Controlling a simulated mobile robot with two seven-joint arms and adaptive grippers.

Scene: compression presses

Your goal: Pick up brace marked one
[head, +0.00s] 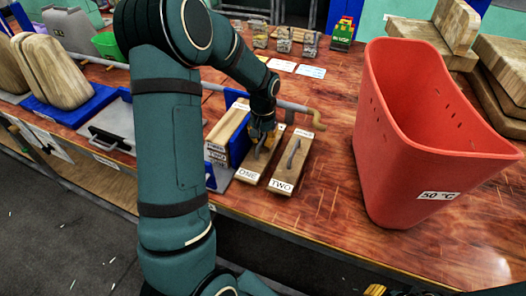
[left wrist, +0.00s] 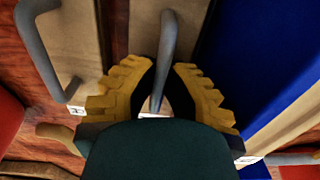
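The brace marked ONE (head: 247,172) is a wooden block with a grey bar handle, lying on the table beside the blue press. In the left wrist view its handle (left wrist: 168,40) runs down between the yellow fingers. My left gripper (head: 262,131) is over the far part of this brace; in the left wrist view its fingers (left wrist: 160,72) are apart on either side of the handle, with gaps visible. The brace marked TWO (head: 285,178) lies just to the right, with its own grey handle. A yellow tip at the bottom edge seems to be my right gripper (head: 375,290), mostly cut off.
A large red bin (head: 400,150) labelled 50 °C stands to the right. A blue press (head: 238,135) holding wood is close on the left of brace ONE. A metal rod with a brass crank (head: 316,122) lies behind. Bare table lies between brace TWO and the bin.

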